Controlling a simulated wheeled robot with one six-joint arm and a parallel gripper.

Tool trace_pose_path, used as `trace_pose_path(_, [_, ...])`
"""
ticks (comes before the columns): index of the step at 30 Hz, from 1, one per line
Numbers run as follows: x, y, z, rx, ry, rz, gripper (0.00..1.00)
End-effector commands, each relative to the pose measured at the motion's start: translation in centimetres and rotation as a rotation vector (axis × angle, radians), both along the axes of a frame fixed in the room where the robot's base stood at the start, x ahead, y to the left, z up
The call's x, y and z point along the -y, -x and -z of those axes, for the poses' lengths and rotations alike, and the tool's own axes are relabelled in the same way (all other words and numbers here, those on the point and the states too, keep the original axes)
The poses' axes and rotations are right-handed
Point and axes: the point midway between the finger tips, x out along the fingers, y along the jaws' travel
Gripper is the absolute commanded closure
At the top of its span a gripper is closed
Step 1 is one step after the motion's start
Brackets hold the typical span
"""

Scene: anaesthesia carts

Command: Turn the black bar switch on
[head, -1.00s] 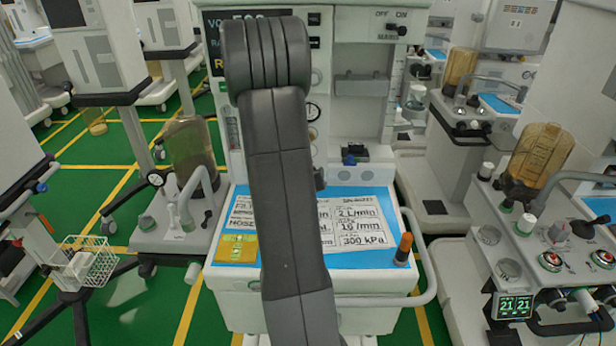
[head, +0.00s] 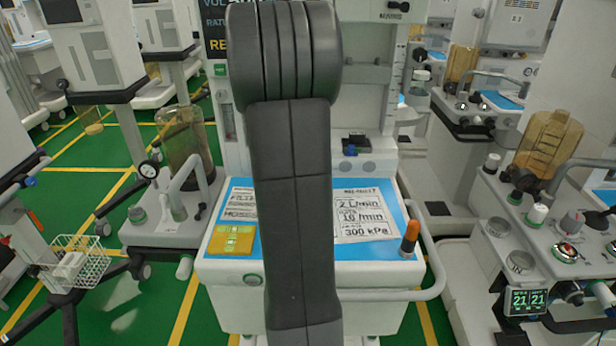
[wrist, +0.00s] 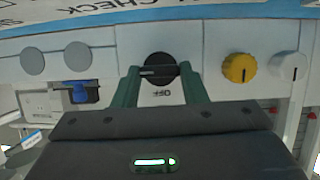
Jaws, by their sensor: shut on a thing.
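The black bar switch (wrist: 160,69) is a round black knob with a raised bar, on a pale panel in the middle of the wrist view. Its bar lies roughly level in the picture, with a light mark towards the left. An OFF label (wrist: 162,93) sits just below it there. My gripper (wrist: 158,74) has its two green fingers on either side of the knob, shut on it. In the head view my dark arm hides the gripper and this switch.
In the wrist view a yellow knob (wrist: 239,68) and a white knob (wrist: 288,68) sit right of the switch, and a blue fitting (wrist: 84,92) left. The cart's blue worktop (head: 385,249) carries a yellow block (head: 232,239) and an orange-topped cylinder (head: 410,238).

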Motion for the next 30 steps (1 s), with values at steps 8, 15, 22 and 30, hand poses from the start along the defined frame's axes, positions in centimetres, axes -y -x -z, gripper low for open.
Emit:
trace_pose_path(8, [0.09, 0.06, 0.02, -0.002, -0.048, 0.002, 0.85])
trace_pose_path(15, [0.08, 0.06, -0.05, -0.002, -0.048, 0.002, 0.85])
trace_pose_path(22, [0.07, 0.05, -0.04, -0.001, -0.047, 0.001, 0.4])
trace_pose_path(30, [0.06, 0.44, -0.25, -0.001, -0.046, 0.001, 0.4])
